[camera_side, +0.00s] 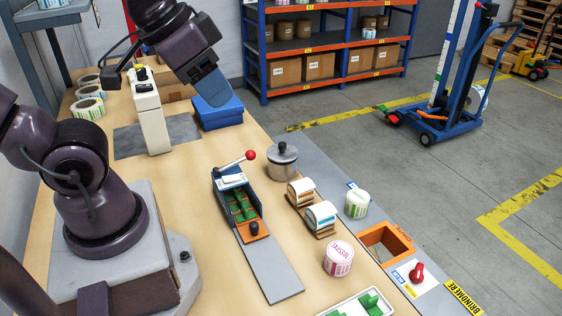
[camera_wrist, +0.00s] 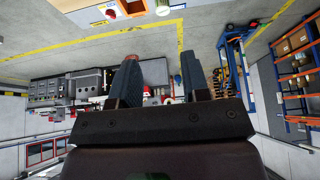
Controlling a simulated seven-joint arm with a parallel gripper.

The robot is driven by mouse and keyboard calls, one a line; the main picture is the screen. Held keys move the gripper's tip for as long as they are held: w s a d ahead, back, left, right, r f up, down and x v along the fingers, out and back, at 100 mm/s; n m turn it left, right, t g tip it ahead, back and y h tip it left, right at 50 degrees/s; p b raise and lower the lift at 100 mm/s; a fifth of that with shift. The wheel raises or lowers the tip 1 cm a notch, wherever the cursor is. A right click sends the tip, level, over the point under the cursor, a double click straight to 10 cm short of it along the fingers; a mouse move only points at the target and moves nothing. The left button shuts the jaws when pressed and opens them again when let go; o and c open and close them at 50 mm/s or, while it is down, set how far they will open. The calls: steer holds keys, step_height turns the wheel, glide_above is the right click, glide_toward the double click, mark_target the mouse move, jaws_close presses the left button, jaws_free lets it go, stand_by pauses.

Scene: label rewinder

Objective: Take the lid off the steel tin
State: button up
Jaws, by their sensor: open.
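The steel tin (camera_side: 282,165) stands upright on the wooden bench, right of the middle in the side view. Its lid (camera_side: 283,150) is on top and carries a dark round knob. My gripper (camera_side: 212,88) is up at the back left of the tin, well apart from it and touching nothing that I can make out. In the wrist view my gripper (camera_wrist: 158,70) has its two grey-blue fingers spread with nothing between them. The tin cannot be made out in the wrist view.
A blue box (camera_side: 218,113) and a white upright device (camera_side: 152,115) stand near my gripper. A blue label device with a red-knobbed lever (camera_side: 250,155) is left of the tin. Label rolls (camera_side: 310,205) stand in front. An orange-framed opening (camera_side: 385,243) is at the bench edge.

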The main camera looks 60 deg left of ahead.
stand_by(0.4)
steer(key=o, duration=1.1)
steer(key=m+g+y, duration=0.3)
steer(key=m+g, duration=0.3)
steer(key=m, duration=1)
glide_toward(283, 144)
steer(key=x, duration=1.1)
